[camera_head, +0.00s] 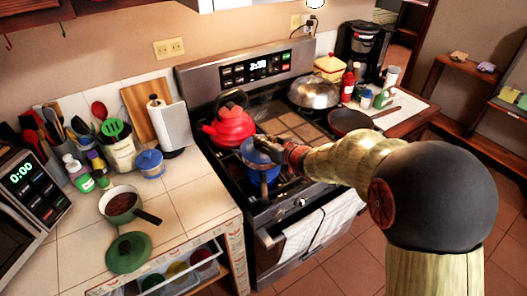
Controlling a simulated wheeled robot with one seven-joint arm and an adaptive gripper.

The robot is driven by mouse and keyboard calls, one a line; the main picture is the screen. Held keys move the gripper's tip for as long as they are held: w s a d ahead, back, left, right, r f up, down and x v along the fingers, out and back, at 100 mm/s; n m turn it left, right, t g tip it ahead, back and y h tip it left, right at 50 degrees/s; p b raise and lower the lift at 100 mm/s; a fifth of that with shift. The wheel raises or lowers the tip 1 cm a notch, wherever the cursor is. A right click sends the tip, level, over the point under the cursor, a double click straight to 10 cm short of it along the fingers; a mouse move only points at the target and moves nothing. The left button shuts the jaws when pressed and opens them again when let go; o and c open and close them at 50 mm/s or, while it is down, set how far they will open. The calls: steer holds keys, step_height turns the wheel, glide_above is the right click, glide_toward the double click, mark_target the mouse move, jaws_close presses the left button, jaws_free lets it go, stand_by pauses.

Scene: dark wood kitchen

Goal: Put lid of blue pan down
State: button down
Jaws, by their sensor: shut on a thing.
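The blue pan (262,176) stands on the front left of the stove top. Its blue lid (254,154) shows at the top of the pan, partly covered by my gripper. My gripper (266,147) reaches in from the right and is shut on the lid. I cannot tell whether the lid touches the pan's rim or is held just above it.
A red kettle (231,125) stands close behind the blue pan. A silver domed lid (313,92) and a dark pan (350,122) are at the right. A green pan (121,204) and green lid (128,252) lie on the left counter, with bare tiles (200,195) beside them.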

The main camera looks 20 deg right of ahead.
steer(key=shift+w+f+b, duration=0.25)
steer(key=shift+f+b, duration=0.3)
steer(key=shift+f, duration=0.45)
steer(key=shift+w+f+b, duration=0.25)
steer(key=shift+f+b, duration=0.25)
steer(key=shift+f, duration=0.5)
steer(key=shift+f, duration=0.15)
steer(key=c, duration=1.5)
jaws_free()
steer(key=shift+f, duration=0.1)
steer(key=shift+o, duration=0.2)
